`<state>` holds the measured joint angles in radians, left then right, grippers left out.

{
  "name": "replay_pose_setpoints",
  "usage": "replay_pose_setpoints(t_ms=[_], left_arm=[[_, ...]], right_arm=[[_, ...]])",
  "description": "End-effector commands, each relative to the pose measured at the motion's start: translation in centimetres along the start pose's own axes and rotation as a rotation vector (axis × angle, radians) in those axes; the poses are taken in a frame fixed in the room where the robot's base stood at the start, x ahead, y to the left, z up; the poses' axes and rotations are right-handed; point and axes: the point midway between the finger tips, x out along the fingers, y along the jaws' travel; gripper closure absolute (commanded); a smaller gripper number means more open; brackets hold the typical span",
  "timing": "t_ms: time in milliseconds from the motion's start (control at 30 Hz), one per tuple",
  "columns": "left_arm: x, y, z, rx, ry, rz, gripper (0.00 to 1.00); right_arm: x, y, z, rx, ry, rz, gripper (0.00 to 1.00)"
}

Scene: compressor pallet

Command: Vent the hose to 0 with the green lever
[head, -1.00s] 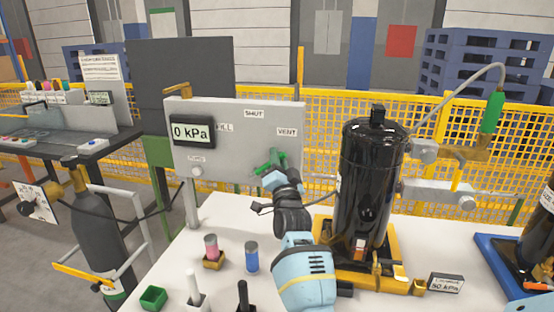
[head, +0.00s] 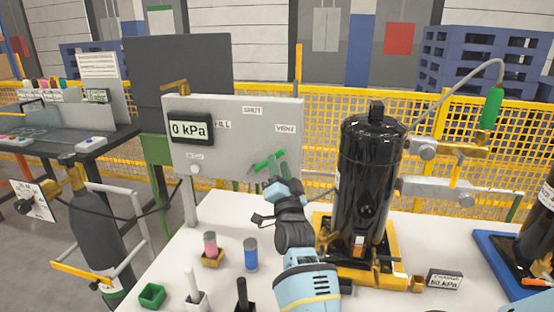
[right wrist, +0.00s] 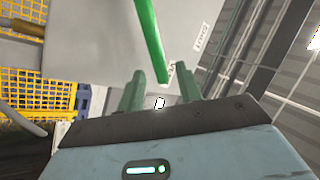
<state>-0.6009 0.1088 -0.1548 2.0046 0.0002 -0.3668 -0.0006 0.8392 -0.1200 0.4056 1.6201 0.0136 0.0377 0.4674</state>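The green lever (head: 265,163) is on the front of the grey panel (head: 215,150), below the VENT label (head: 285,128). My right gripper (head: 275,168) is at the lever, with its green fingers partly overlapping it in the head view. In the right wrist view the lever (right wrist: 148,40) reaches down to the space between the open fingertips (right wrist: 160,85). A gap shows between the fingers; contact with the lever cannot be told. The hose's connection is not clear. My left gripper is not in view.
A black tank (head: 368,180) on a yellow base stands just right of my right arm. A pink-topped cylinder (head: 210,245), a blue cylinder (head: 251,256) and a green box (head: 152,295) are on the white table (head: 185,258). A yellow mesh fence (head: 325,120) runs behind.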

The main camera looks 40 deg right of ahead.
Motion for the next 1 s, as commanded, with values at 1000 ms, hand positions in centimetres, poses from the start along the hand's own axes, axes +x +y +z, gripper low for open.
replay_pose_setpoints(t_ms=[1000], left_arm=[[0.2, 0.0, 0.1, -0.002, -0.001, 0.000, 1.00]], right_arm=[[-3.6, 0.0, 0.0, 0.000, 0.000, 0.000, 0.65]])
